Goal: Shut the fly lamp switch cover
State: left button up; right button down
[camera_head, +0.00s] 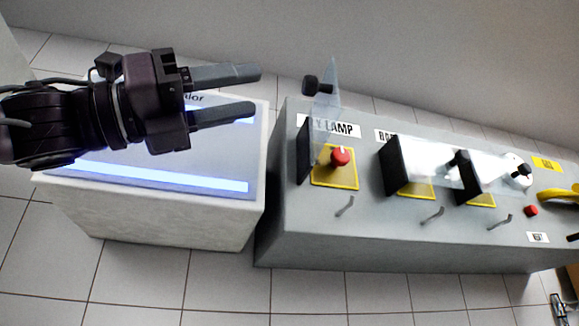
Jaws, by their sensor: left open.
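The fly lamp switch cover (329,105) is a clear panel that stands raised, with a black knob (312,86) near its top and a black side piece at its base. Under it a red switch knob (340,157) on a yellow plate (335,178) is exposed. The label behind the panel is partly hidden and reads "Y LAMP". My left gripper (256,90) is open and empty, its two fingers pointing right. Its fingertips are left of the cover's knob in the picture, apart from it. My right gripper is not in view.
The grey console (330,240) carries two more clear covers with black sides, lying lower (430,160), to the right. A red button (531,211) and a yellow part (560,194) are farther right. A white cabinet (150,215) with a lit top stands left, below my left arm.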

pick_arm(q)
jog(key=p+x, duration=0.3)
jog(key=x, duration=0.4)
jog(key=shift+d, duration=0.1)
jog(key=shift+c, duration=0.5)
jog(key=c, duration=0.7)
grip_shut()
